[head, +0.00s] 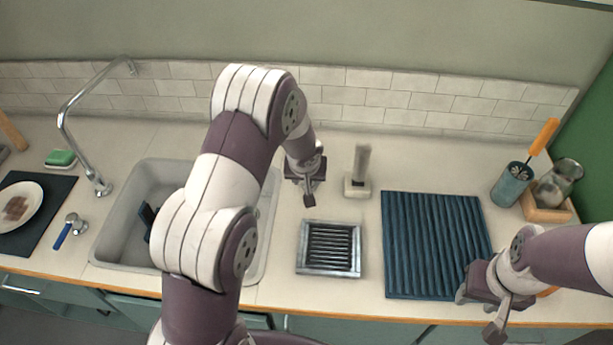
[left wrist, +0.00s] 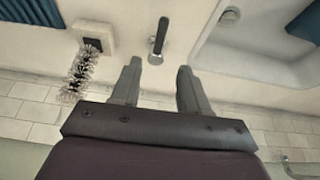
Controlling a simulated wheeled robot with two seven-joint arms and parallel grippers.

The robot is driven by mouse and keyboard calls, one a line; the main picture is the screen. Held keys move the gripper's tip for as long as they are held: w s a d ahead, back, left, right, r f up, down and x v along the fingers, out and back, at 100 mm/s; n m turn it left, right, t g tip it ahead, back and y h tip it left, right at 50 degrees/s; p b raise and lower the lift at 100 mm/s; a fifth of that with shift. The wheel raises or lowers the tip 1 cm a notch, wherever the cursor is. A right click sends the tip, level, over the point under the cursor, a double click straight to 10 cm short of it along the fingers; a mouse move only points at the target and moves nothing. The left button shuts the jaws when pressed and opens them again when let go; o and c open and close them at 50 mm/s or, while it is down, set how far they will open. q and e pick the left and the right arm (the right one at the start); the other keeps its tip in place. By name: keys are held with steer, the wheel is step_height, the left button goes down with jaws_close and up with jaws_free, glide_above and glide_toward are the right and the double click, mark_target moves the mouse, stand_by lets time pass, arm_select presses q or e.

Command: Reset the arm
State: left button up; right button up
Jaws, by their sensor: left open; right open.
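My left gripper (head: 307,190) hangs above the counter between the sink and a brush, fingers pointing down. In the left wrist view its two fingers (left wrist: 160,82) are spread with nothing between them. My right gripper (head: 479,314) is open and empty over the front right of the counter.
A slotted metal tray (head: 302,247) and a ribbed blue mat (head: 436,240) lie on the counter. A blue cup (head: 511,187) with an orange-handled tool and a wooden box (head: 548,213) holding a glass jar stand at right. The sink (head: 110,240) is at left.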

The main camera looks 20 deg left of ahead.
arm_select(q)
steer(key=shift+r, duration=0.1)
stand_by(0.4)
steer(key=s+d+r+m+g, duration=0.1)
steer(key=s+r, duration=0.2)
steer(key=s, duration=0.5)
steer(key=s+d+r+m+g, duration=0.1)
steer(key=s+r, duration=0.3)
steer(key=s, duration=0.4)
steer(key=s+d+r+m+g+h, duration=0.1)
steer(key=s+r, duration=0.2)
steer(key=s, duration=0.4)
steer(key=shift+s+r, duration=0.15)
steer(key=shift+s, duration=0.25)
steer(key=shift+w+d, duration=0.1)
